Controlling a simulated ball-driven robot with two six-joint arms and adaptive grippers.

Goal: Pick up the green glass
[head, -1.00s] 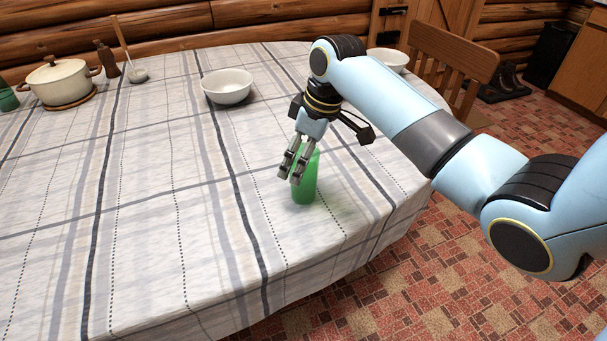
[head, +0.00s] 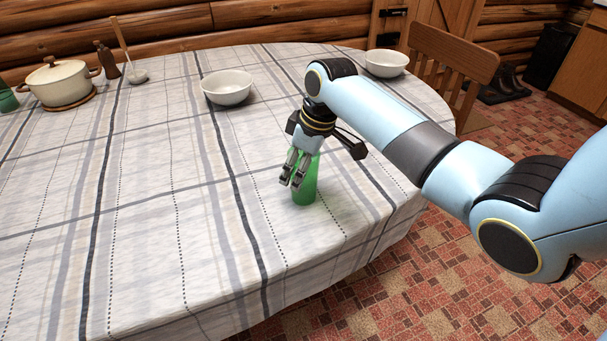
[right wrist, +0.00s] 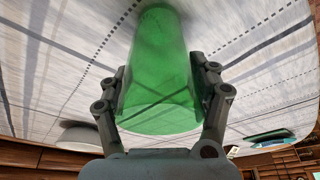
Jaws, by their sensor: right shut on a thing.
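The green glass (head: 307,188) stands upright on the checked tablecloth near the table's right front edge. My right gripper (head: 292,182) reaches down to it, and its fingers cover part of the glass's left side. In the right wrist view the green glass (right wrist: 160,75) sits between the two fingers of my right gripper (right wrist: 163,92), one finger against each side. The gripper is shut on the glass. My left gripper is not in view.
A white bowl (head: 227,87) stands behind the glass, and another bowl (head: 386,63) stands at the back right. A lidded pot (head: 60,84) and a second green glass (head: 7,98) are at the far left. A wooden chair (head: 452,60) is behind the table. The left and front tabletop is clear.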

